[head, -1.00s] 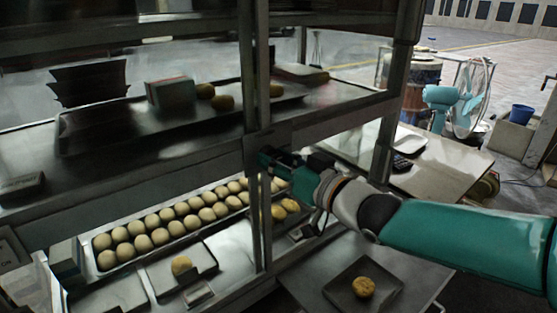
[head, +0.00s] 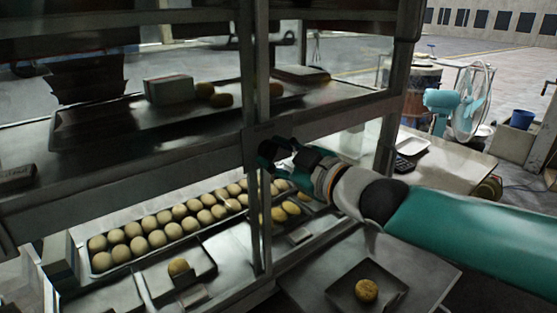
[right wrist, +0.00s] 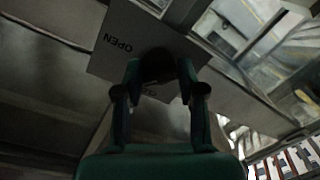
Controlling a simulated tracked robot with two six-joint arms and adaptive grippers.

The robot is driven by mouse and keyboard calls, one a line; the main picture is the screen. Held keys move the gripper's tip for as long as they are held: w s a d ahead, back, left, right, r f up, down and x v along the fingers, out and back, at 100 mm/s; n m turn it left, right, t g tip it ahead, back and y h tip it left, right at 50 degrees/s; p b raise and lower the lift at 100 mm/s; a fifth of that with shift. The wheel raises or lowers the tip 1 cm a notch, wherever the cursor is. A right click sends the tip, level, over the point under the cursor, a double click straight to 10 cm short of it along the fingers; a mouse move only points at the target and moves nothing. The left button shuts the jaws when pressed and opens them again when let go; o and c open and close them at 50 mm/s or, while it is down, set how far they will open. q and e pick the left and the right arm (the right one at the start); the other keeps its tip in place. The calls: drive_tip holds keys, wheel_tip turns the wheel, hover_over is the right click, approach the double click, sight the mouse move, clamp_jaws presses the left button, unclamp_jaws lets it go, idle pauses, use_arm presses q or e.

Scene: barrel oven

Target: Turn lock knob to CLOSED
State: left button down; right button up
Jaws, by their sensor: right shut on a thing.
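The dark round lock knob (right wrist: 157,64) shows in the right wrist view, in front of a grey plate (right wrist: 108,58) that bears the word OPEN. The plate looks tilted in that view, and any other wording on it is hidden or too dark to read. My right gripper (right wrist: 156,84) is shut on the knob, with one green finger on each side. In the head view my right gripper (head: 272,153) is at the shelf rack's upright post, and it hides the knob there. My left gripper is in neither view.
A side table with a small tray (head: 393,285) stands below my right arm.

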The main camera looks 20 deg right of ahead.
drive_tip(key=n+b, duration=0.2)
drive_tip(key=n, duration=0.2)
drive_tip(key=shift+r+h, duration=0.1)
drive_tip(key=shift+h, duration=0.2)
drive_tip(key=shift+a+n+b, duration=0.1)
drive_tip(key=shift+n+b, duration=0.65)
drive_tip(key=shift+n, duration=1.25)
drive_tip(key=o, duration=1.1)
drive_tip(key=shift+h, duration=0.3)
drive_tip(key=shift+v, duration=5.95)
